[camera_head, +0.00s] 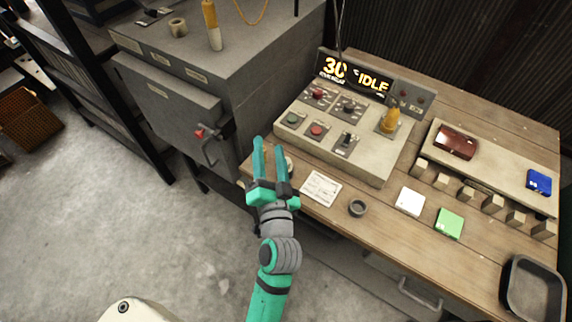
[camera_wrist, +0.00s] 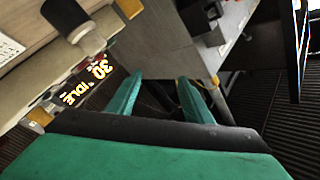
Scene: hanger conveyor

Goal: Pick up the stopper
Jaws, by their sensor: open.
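I cannot tell for certain which thing is the stopper. A small object with a dark knob on a pale round body (camera_wrist: 84,36) stands at upper left in the wrist view. In the head view, a small pale and dark thing (camera_head: 289,164) shows partly behind my right finger, at the table's left edge; it may be the same object. My gripper (camera_head: 267,142) has two teal fingers, apart and with nothing seen held between them. In the wrist view my gripper (camera_wrist: 157,84) points past the table's edge, with that object off to the left.
A control console (camera_head: 340,150) with a lit "30 IDLE" display (camera_head: 355,76) stands on the wooden table (camera_head: 320,212). A grey cabinet (camera_head: 215,60) stands to the left. A dark ring (camera_head: 357,208), white block (camera_head: 410,201), green block (camera_head: 449,223) and black tray (camera_head: 510,280) are on the table.

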